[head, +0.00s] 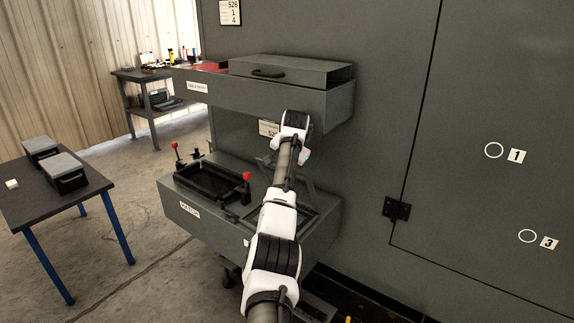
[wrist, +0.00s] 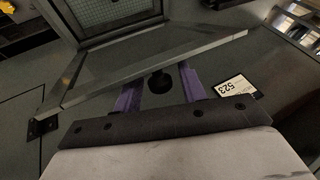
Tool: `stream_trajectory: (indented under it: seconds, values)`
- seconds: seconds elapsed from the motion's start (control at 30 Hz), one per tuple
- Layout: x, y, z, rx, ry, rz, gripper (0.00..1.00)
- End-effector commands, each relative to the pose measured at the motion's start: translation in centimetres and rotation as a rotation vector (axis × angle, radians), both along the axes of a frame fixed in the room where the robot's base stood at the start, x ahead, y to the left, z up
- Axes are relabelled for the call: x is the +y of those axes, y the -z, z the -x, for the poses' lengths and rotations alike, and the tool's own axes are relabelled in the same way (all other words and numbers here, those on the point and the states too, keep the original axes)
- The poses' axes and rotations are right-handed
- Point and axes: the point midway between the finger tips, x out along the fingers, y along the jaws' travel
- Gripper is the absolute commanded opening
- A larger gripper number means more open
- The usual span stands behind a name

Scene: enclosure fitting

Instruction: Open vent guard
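A grey framed panel with mesh, which looks like the vent guard (wrist: 150,62), hangs at a slant across the top of the wrist view. A black round knob (wrist: 160,82) shows just below its lower edge. My gripper (wrist: 158,90) has its two purple fingers apart, one on each side of the knob, with gaps visible. The fingertips reach the panel's edge and are partly hidden there; I cannot tell whether they touch it. In the head view my arm reaches in between the upper and lower boxes, and its wrist hides the fingers and most of the guard.
The upper box (head: 230,97) has a lidded case with a handle (head: 268,72). The lower box (head: 200,222) carries a black tray (head: 207,182) and red-knobbed levers. The big grey enclosure (head: 480,90) stands right. A blue-legged table (head: 25,190) stands left, with open floor between.

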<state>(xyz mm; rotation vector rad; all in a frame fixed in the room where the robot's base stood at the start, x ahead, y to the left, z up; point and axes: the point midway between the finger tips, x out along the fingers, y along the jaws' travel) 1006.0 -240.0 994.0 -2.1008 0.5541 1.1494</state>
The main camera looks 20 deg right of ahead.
Motion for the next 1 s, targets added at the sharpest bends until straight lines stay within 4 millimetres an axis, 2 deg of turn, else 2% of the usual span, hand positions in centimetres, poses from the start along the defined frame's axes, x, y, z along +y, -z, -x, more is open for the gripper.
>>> stream_trajectory:
  seconds: [0.27,0.37,0.7,0.83,1.0]
  values:
    - [0.0,-0.8,0.4,-0.003,0.001,0.001,0.41]
    - [0.1,-2.0,1.2,-0.006,0.001,0.003,0.41]
    - [0.5,-8.6,5.3,-0.005,0.000,0.003,0.41]
    - [0.6,-10.4,6.4,-0.003,0.000,0.002,0.41]
    - [0.6,-11.6,7.1,-0.001,0.000,0.001,0.41]
